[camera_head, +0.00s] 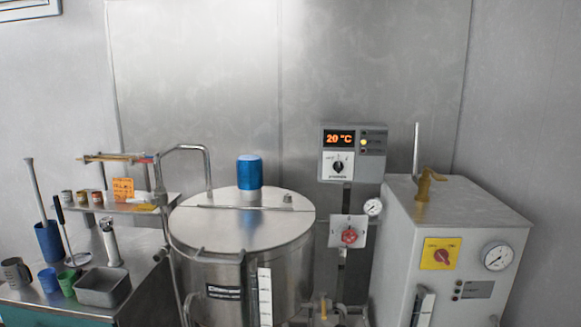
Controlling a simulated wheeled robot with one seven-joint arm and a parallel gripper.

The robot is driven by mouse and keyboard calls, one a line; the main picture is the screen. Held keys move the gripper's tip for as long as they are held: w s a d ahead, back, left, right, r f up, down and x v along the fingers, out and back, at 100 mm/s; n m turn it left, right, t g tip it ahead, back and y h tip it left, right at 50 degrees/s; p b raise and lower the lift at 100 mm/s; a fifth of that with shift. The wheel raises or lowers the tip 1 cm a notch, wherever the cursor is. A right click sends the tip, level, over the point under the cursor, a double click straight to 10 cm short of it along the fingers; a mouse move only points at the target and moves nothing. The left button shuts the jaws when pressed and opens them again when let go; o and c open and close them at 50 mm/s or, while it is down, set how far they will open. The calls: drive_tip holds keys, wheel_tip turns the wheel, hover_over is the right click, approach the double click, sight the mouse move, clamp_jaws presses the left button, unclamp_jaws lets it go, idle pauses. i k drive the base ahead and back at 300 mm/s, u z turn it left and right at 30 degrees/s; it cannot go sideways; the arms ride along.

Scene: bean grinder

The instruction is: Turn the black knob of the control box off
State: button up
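The control box (353,153) is a grey panel mounted on a post against the back wall, right of the steel tank. Its orange display reads about 20 °C, with small indicator lights beside it, one lit yellow. The black knob (338,167) sits on a white plate in the lower left of the box. The knob's exact pointing direction is too small to tell. My gripper is not in view.
A lidded steel tank (243,222) with a blue cap stands left of the box. A red knob (349,236) and a gauge (373,207) sit below it. A grey cabinet (398,240) stands at right. A bench (48,298) with cups is at left.

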sight(338, 166)
drive_tip(key=u, duration=0.15)
drive_tip(key=i, duration=1.05)
drive_tip(key=z, duration=0.35)
